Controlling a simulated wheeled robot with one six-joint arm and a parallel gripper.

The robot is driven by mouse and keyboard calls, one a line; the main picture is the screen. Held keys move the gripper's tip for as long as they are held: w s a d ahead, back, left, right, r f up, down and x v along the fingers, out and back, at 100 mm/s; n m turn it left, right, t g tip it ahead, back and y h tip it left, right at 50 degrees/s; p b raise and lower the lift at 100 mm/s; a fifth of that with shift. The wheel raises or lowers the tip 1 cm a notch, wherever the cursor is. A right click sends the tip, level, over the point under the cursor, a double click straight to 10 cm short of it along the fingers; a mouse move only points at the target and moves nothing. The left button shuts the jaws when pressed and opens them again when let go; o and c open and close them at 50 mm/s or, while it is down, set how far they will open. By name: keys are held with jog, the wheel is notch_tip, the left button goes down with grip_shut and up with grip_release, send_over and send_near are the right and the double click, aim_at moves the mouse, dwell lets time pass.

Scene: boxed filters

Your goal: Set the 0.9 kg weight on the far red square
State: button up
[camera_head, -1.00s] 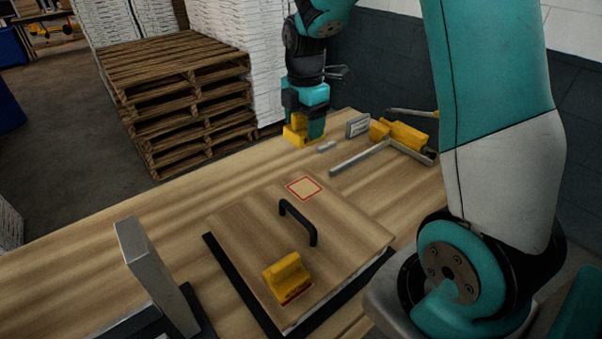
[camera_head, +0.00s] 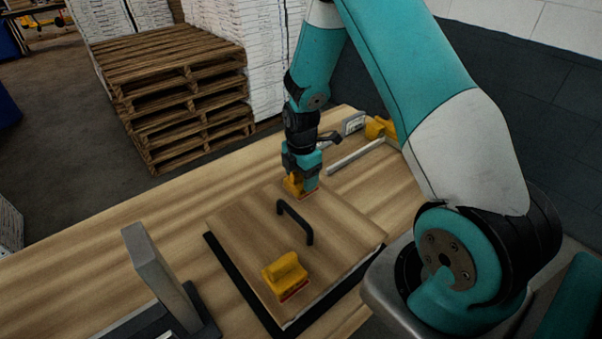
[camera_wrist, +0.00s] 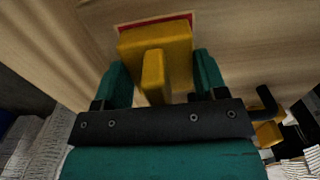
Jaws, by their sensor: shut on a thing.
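My gripper (camera_head: 303,178) is shut on a yellow weight (camera_head: 292,187) at the far edge of the wooden board. The wrist view shows the weight (camera_wrist: 155,45) with its raised grip between the two teal fingers (camera_wrist: 162,80). The far red square (camera_wrist: 187,17) is mostly hidden under the weight; a strip of its red border shows beyond it. I cannot tell whether the weight touches the board or hangs just above it. A second yellow weight (camera_head: 285,275) stands on the near red square (camera_head: 294,292).
The board (camera_head: 245,220) has a black handle (camera_head: 295,222) in its middle, between the squares. A grey upright plate (camera_head: 160,275) stands at the near left. A metal bar (camera_head: 355,157) and another yellow object (camera_head: 376,128) lie at the back right. Pallets (camera_head: 185,110) stand beyond the table.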

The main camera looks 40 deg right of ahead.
jog(key=shift+f, duration=0.15)
jog(key=o, duration=1.6)
jog(key=shift+c, duration=0.2)
